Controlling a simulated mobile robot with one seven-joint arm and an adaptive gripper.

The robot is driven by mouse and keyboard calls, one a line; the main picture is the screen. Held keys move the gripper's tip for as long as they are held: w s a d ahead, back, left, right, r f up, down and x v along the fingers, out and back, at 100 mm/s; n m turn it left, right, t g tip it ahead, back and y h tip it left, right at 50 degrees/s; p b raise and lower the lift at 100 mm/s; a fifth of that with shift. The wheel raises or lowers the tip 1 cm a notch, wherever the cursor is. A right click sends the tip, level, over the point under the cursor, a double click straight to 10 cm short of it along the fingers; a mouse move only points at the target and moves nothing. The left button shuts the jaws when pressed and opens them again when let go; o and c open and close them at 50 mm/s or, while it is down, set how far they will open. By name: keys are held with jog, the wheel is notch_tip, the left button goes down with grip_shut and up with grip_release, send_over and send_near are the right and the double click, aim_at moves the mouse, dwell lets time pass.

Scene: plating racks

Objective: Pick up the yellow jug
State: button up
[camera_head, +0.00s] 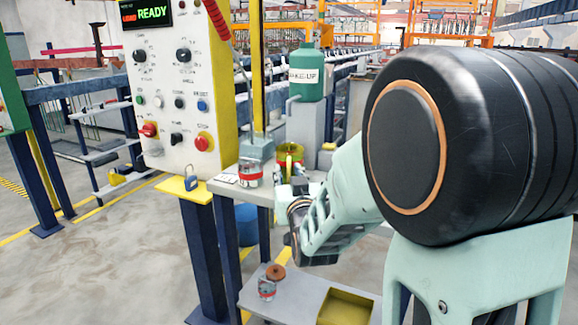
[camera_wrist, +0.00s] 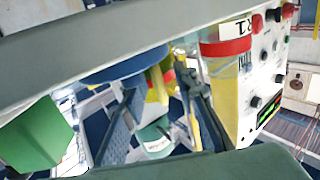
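The yellow jug (camera_head: 290,151) appears in the head view as a yellow-green vessel with a red band, on the grey bench behind my gripper. My gripper (camera_head: 299,190) is at the end of the pale green arm, in front of the jug and overlapping its lower part in the picture. I cannot tell whether they touch. The fingers are small and partly hidden, so their opening is unclear. The wrist view is tilted and cluttered; a yellow thing with red (camera_wrist: 157,84) shows near its middle, but I cannot tell if it is the jug.
A green bottle (camera_head: 306,75) stands behind. The control panel (camera_head: 178,95) rises at left. A lower shelf (camera_head: 300,293) holds a small jar (camera_head: 267,289) and a yellow tray (camera_head: 347,293).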

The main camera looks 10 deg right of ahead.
grip_shut()
jog(key=shift+r, duration=0.1)
dwell(0.3)
